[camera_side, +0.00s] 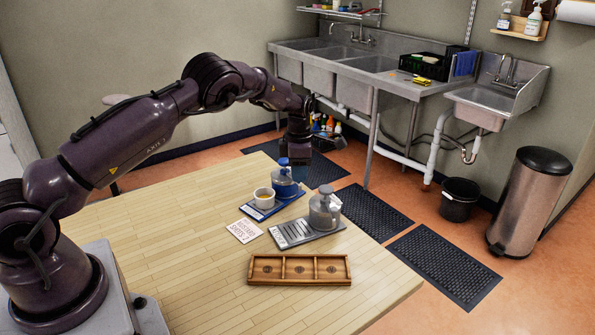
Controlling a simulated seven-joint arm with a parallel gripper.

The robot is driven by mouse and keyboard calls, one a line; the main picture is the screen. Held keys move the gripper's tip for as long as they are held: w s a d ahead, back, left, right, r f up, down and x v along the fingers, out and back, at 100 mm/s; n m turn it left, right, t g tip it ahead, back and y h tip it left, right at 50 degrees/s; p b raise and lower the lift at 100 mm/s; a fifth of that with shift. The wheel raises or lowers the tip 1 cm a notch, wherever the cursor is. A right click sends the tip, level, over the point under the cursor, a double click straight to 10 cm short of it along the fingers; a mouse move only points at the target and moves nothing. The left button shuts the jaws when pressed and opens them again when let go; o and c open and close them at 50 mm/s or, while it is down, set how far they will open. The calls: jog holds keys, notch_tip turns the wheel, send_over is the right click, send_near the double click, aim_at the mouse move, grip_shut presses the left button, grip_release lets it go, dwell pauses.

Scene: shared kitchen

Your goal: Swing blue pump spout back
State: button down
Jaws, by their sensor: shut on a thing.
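The blue pump (284,186) stands upright at the far edge of the wooden table, on a blue tray (258,214). My gripper (288,160) is directly above it, shut at its blue top, with the fingers small and dark. The spout is mostly hidden by the gripper, and I cannot tell which way it points. A white cup (263,200) with yellowish contents stands on the same tray, close in front and to the left of the pump.
A printed card (243,230) lies left of that tray. A wooden three-compartment box (299,270) lies nearer. The table's left and front are clear. Sinks (370,64) stand beyond.

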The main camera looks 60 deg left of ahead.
jog(key=c, duration=1)
grip_release()
notch_tip(320, 180, up, 13)
jog(key=shift+r, duration=0.1)
